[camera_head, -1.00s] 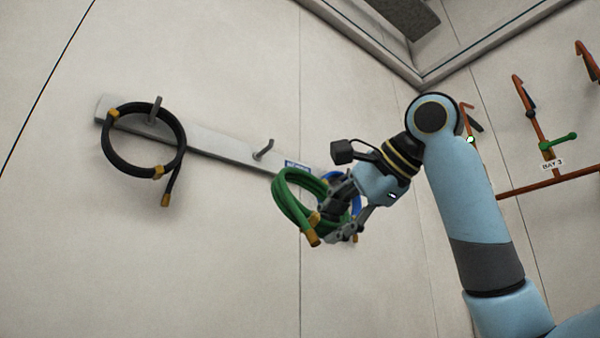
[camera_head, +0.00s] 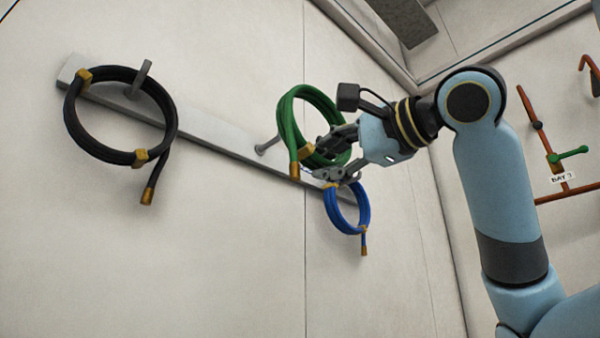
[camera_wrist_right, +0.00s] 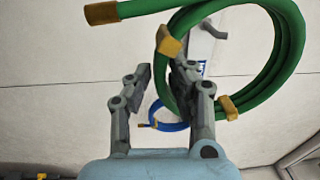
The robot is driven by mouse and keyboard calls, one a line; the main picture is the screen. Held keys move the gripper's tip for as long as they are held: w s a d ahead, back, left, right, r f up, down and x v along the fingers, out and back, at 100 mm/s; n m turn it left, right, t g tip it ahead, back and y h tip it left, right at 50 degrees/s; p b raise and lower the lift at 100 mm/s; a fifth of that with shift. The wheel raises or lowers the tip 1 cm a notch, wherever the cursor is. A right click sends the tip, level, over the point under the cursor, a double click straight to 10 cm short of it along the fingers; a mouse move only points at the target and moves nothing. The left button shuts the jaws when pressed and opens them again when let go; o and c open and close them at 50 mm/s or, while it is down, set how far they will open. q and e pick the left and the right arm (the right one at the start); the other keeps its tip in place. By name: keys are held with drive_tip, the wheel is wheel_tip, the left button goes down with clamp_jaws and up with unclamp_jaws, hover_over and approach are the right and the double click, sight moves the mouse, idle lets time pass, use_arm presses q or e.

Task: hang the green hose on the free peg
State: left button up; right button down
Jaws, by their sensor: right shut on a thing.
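The green hose (camera_head: 284,122) is a coil with gold bands and a gold end. My right gripper (camera_head: 322,160) is shut on its lower right part and holds it up in front of the wall rail. In the right wrist view, the coil (camera_wrist_right: 292,45) rises to the right of my right gripper (camera_wrist_right: 160,75). The free peg (camera_head: 266,146) is grey and bare; in the head view it shows just left of the coil's lower left side. The coil appears off the peg, but the depth between them is hard to tell. My left gripper is not in view.
A grey rail (camera_head: 215,132) slopes down to the right on the pale wall. A black hose (camera_head: 70,120) hangs on its left peg (camera_head: 139,77). A blue hose (camera_head: 366,205) hangs at its right end, just below my right gripper. Orange pipework (camera_head: 535,115) stands at the right.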

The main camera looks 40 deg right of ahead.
drive_tip(key=shift+w, duration=0.5)
drive_tip(key=shift+w+a, duration=0.1)
drive_tip(key=shift+w, duration=0.15)
drive_tip(key=shift+w+r+p, duration=0.1)
drive_tip(key=shift+w+p, duration=0.45)
drive_tip(key=shift+p, duration=0.45)
use_arm(q)
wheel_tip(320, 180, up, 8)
drive_tip(key=p, duration=0.6)
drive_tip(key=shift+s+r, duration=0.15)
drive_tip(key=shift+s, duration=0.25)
use_arm(e)
drive_tip(key=shift+w+a+f, duration=0.15)
drive_tip(key=shift+w+f, duration=0.3)
drive_tip(key=shift+w, duration=1.5)
drive_tip(key=shift+w+a+f, duration=0.2)
drive_tip(key=shift+w+f, duration=0.25)
drive_tip(key=shift+w, duration=1.5)
drive_tip(key=shift+w+a+f, duration=0.15)
drive_tip(key=shift+w+f, duration=0.3)
drive_tip(key=shift+w, duration=1.5)
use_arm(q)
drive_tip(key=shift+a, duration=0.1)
